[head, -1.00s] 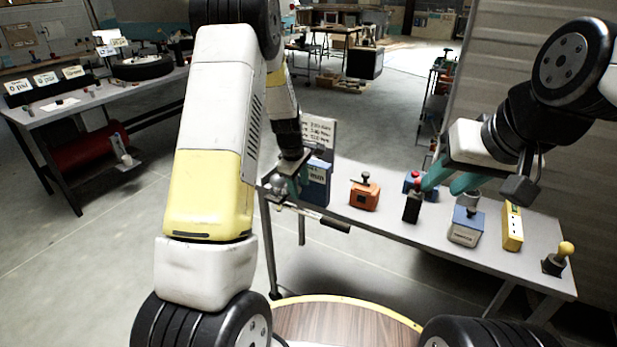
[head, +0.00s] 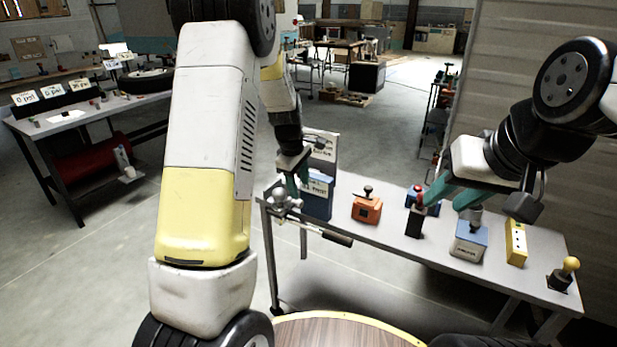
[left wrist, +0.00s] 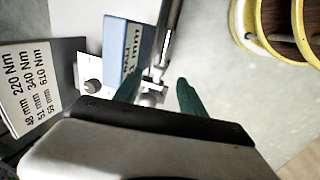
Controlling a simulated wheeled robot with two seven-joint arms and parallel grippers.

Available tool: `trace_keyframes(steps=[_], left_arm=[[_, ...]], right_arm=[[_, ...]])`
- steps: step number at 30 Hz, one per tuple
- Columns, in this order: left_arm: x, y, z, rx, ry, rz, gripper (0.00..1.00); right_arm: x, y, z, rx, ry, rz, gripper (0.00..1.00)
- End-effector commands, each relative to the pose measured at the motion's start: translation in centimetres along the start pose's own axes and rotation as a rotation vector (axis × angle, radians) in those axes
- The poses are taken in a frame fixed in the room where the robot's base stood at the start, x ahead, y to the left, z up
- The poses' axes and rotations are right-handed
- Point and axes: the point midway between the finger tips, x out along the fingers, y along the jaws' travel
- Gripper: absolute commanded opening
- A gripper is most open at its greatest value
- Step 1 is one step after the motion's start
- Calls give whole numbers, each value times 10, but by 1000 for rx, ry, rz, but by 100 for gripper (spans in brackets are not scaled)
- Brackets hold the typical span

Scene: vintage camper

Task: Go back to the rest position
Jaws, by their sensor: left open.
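My left gripper (head: 292,186) is above the left end of the grey bench (head: 400,240), by a blue box (head: 317,197) and a metal lever with a dark handle (head: 335,238). In the left wrist view its two green fingers (left wrist: 158,95) are spread. A metal rod and joint (left wrist: 153,82) show between them in the picture; I see no grip on it, and cannot tell the depth. My right gripper (head: 446,200) hangs over the bench with its teal fingers apart, near a black box with a red top (head: 416,220) and a blue-topped grey box (head: 469,240).
The bench also bears an orange box (head: 367,208), a yellow block (head: 516,243) and a yellow-knobbed lever (head: 567,270). A label board (head: 322,148) stands behind the left gripper. A second workbench (head: 90,112) is at the far left. Open floor lies between the benches.

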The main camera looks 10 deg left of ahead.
Motion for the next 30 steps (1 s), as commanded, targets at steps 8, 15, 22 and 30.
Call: trace_keyframes(steps=[8, 15, 22, 30], left_arm=[[0, 0, 0, 0, 0, 0, 48], [-17, -3, 3, 36, -7, 18, 48], [-108, -34, 28, 291, -28, 118, 48], [-203, -106, 70, 697, 21, 238, 48]], right_arm=[[0, 0, 0, 0, 0, 0, 36], [0, 0, 0, 0, 0, 0, 36], [0, 0, 0, 0, 0, 0, 36], [0, 0, 0, 0, 0, 0, 36]])
